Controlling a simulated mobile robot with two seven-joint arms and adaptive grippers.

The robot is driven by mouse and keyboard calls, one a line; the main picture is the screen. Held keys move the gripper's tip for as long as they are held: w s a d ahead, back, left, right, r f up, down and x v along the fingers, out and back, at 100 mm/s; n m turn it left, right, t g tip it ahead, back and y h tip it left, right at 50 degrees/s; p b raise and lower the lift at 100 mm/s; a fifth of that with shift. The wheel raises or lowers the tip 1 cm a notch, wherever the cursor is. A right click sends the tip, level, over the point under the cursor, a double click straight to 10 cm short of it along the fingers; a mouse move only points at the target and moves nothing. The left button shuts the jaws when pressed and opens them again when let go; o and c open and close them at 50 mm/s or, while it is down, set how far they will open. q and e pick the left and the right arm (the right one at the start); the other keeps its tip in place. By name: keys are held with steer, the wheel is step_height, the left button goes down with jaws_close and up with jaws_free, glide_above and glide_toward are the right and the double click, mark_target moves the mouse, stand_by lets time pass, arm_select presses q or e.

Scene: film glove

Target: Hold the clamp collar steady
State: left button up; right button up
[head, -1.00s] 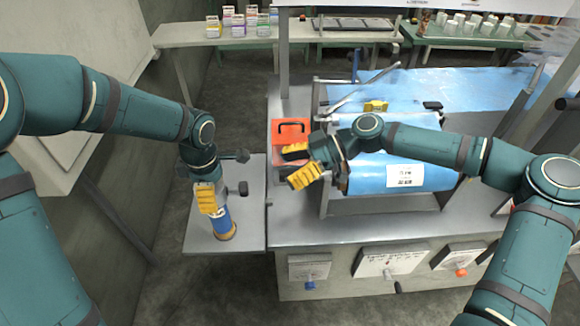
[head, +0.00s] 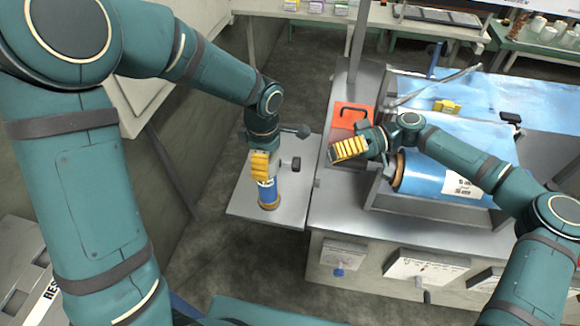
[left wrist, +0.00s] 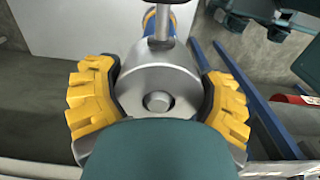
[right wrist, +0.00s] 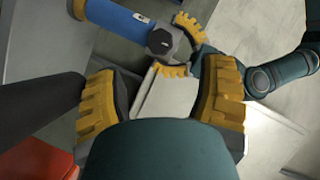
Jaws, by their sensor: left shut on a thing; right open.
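The grey clamp collar (left wrist: 157,85), a round body with a central bolt and a lever, sits between the yellow fingers of my left gripper (left wrist: 157,103). The right wrist view shows the collar (right wrist: 165,38) at the end of a blue tube, with yellow fingers on both sides. In the head view my left gripper (head: 262,165) is shut on it above the blue tube (head: 267,190), which stands on a side shelf; the collar is mostly hidden. My right gripper (head: 350,150) is open and apart from the collar, in front of the red box. Its fingers (right wrist: 158,100) are spread.
The side shelf (head: 240,207) adjoins the machine bench (head: 335,210). A red box (head: 352,116) with a black handle lies on the bench. A blue film roll (head: 430,175) lies in the frame under my right forearm. Bare floor (head: 215,265) shows in front of the shelf.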

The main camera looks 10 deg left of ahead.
mark_target(291, 164)
steer(key=x, duration=1.1)
steer(key=shift+s+a+f, duration=0.1)
steer(key=shift+f, duration=0.05)
jaws_close()
